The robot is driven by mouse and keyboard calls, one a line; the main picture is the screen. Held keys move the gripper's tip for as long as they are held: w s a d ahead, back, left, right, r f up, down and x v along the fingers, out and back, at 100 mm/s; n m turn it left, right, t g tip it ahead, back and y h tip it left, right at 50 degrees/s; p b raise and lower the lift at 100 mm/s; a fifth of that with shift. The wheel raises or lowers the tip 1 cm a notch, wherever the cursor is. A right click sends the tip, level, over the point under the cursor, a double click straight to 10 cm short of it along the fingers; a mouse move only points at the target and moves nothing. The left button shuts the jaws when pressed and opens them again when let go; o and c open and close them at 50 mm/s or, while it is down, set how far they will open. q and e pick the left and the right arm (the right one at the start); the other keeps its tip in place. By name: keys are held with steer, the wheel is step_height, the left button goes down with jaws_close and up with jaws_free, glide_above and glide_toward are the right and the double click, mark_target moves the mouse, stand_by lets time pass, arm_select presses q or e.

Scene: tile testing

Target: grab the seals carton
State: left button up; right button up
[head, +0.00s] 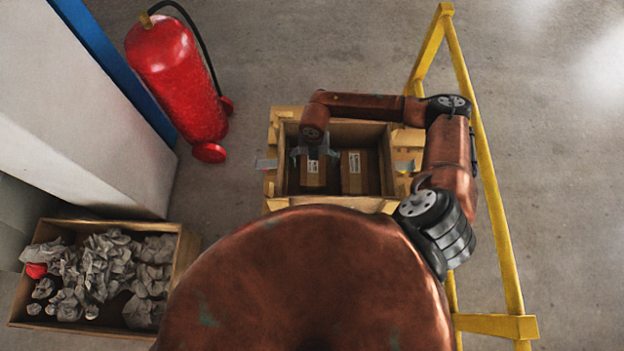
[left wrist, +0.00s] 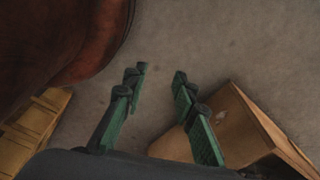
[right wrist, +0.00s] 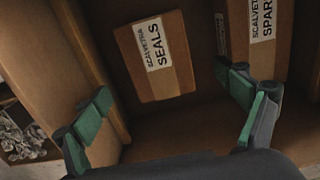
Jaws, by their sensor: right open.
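The seals carton (right wrist: 172,72) is a brown box with a white label reading SEALS, inside an open wooden crate (head: 368,206). In the head view it appears to be the left one of two cartons (head: 313,176). My right gripper (right wrist: 164,84) is open, with its green fingers apart, one on each side of the carton in the right wrist view. In the head view the right gripper (head: 308,152) is over the back of that carton, and its fingers are partly hidden. My left gripper (left wrist: 160,72) is open and empty over the floor, outside the head view.
A second carton, labelled SPAR with the rest cut off (right wrist: 270,40), stands right of the seals carton. A box of crumpled paper (head: 185,255) is at lower left. A red fire extinguisher (head: 180,85) stands behind left. A yellow frame (head: 490,190) runs along the right.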

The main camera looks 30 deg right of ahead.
mark_target(313, 170)
step_height(313, 170, down, 2)
steer(key=shift+f+b, duration=0.2)
steer(key=shift+b, duration=0.35)
steer(key=shift+f, duration=0.6)
steer(key=f, duration=0.5)
steer(key=shift+w+f, duration=0.15)
steer(key=shift+w, duration=0.05)
steer(key=shift+f, duration=0.6)
arm_select(q)
steer(key=shift+s+f, duration=0.75)
steer(key=shift+f, duration=0.2)
arm_select(e)
steer(key=shift+c, duration=0.3)
steer(key=c, duration=1.5)
steer(key=shift+r, duration=0.1)
steer(key=shift+c, duration=0.2)
